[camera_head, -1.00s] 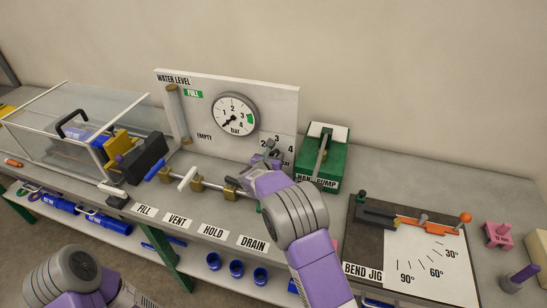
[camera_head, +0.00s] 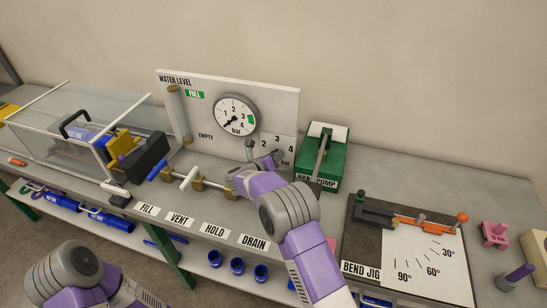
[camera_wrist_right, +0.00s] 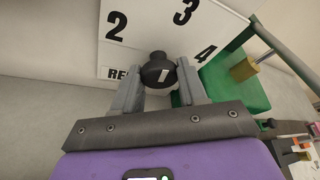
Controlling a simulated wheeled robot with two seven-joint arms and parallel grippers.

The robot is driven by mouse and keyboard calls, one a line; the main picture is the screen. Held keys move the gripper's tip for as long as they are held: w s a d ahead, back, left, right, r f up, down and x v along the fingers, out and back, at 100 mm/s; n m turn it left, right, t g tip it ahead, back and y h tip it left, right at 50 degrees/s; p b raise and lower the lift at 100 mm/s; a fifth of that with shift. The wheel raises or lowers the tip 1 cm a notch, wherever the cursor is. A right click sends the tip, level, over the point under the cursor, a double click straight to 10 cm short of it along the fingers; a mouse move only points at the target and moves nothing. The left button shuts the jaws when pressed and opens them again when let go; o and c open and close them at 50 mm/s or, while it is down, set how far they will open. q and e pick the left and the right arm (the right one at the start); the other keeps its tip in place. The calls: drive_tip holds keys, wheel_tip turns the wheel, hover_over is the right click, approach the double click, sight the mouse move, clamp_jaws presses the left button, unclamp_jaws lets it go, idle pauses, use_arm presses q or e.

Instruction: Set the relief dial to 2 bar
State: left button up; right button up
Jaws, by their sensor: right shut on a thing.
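The relief dial is a dark round knob (camera_wrist_right: 158,70) with a short white mark, in front of the white panel in the right wrist view. The numbers 2, 3 and 4 stand around it, and the label below is partly covered. The mark slants up to the right; which number it points at I cannot tell. My right gripper (camera_wrist_right: 157,88) is shut on the knob, one finger on each side. In the head view my right gripper (camera_head: 264,157) is at the panel's lower right and hides the knob. My left gripper is not in view.
A pressure gauge (camera_head: 235,115) sits on the panel, above and left of the dial. The green hand pump (camera_head: 322,158) stands close right of my right gripper. A pipe with brass valves (camera_head: 197,183) runs left of it. The bend jig (camera_head: 405,249) lies at right.

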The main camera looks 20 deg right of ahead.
idle(0.3)
drive_tip(key=o, duration=1)
drive_tip(key=shift+o, duration=0.2)
drive_tip(key=shift+a, duration=0.1)
drive_tip(key=v, duration=0.7)
drive_tip(key=shift+s+a, duration=0.15)
drive_tip(key=shift+s, duration=0.05)
drive_tip(key=shift+r, duration=0.1)
